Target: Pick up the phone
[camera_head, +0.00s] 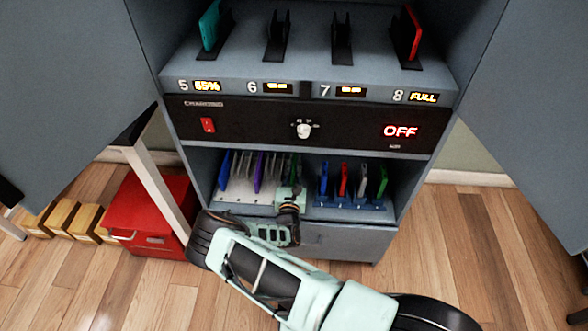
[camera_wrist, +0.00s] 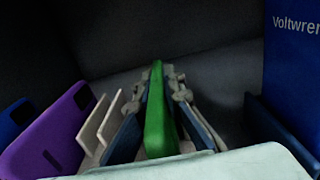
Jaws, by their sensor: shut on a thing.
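The green phone (camera_head: 295,163) stands on edge in a rack on the lower shelf of the cabinet, at the right end of the left rack. In the wrist view the green phone (camera_wrist: 157,115) is seen edge-on at the centre. My gripper (camera_wrist: 160,88) has a finger on each side of it and is shut on it. In the head view my gripper (camera_head: 292,188) reaches into the shelf from the front, and my arm hides the phone's lower part. The phone still appears to sit between the rack's dividers.
A purple phone (camera_wrist: 62,132) leans left of the green one; a blue phone marked Voltwren (camera_wrist: 296,70) stands right. The right rack holds several phones, including a red one (camera_head: 343,179). Above, teal (camera_head: 209,25) and red (camera_head: 411,32) phones occupy stands 5 and 8; 6 and 7 are empty.

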